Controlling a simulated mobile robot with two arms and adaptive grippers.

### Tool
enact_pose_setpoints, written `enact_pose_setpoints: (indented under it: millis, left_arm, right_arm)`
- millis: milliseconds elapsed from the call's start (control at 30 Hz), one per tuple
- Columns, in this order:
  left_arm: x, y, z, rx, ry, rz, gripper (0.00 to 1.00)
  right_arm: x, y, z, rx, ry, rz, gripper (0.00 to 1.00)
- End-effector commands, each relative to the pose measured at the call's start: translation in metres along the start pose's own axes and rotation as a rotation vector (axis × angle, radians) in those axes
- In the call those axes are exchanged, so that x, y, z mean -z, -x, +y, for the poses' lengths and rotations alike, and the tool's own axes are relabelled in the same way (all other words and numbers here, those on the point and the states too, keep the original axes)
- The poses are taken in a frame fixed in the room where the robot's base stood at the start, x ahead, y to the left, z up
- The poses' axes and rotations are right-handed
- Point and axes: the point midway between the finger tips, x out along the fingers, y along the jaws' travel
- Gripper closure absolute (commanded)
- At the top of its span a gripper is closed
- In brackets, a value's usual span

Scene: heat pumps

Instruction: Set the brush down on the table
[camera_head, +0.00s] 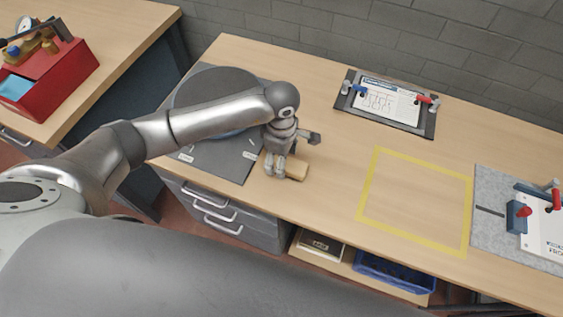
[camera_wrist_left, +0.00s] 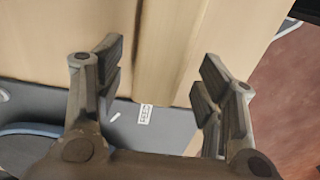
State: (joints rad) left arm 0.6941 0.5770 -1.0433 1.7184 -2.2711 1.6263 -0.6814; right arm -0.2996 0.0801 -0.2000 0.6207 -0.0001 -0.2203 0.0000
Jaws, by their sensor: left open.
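The brush (camera_head: 296,170) shows as a pale wooden block at the table's front edge, just right of the dark mat. It seems to lie on the wooden table (camera_head: 335,150); its bristles are not visible. My left gripper (camera_head: 281,171) is low over it, hiding its left part. In the left wrist view, the fingers of my left gripper (camera_wrist_left: 160,62) are spread apart, with the brush (camera_wrist_left: 172,50) seen between them. I cannot tell whether a finger touches it. My right gripper is not in view.
A dark mat (camera_head: 228,163) with a round grey disc (camera_head: 215,88) lies on the left. A clamped clipboard (camera_head: 388,103) is at the back. A yellow taped square (camera_head: 415,200) is empty. A grey mat (camera_head: 490,230) with clamped papers lies right. A red toolbox (camera_head: 50,80) stands on another bench.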

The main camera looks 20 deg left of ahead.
Motion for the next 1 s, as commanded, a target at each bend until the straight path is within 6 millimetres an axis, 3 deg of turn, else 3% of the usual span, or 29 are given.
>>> enact_pose_setpoints:
  millis: [200,433,867,1000]
  left_arm:
    - [0.0,0.047,0.001,-0.007,-0.002,0.0,0.37]
    - [-0.001,0.083,0.001,-0.003,-0.001,-0.001,0.37]
    - [0.0,0.093,0.0,0.001,0.0,-0.001,0.37]
    - [-0.018,0.089,-0.006,0.01,-0.007,-0.07,0.37]
  right_arm:
    - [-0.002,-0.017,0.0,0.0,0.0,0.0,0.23]
    - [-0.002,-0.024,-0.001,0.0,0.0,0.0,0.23]
    - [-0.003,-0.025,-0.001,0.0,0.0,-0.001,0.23]
    - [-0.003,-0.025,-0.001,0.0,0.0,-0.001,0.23]
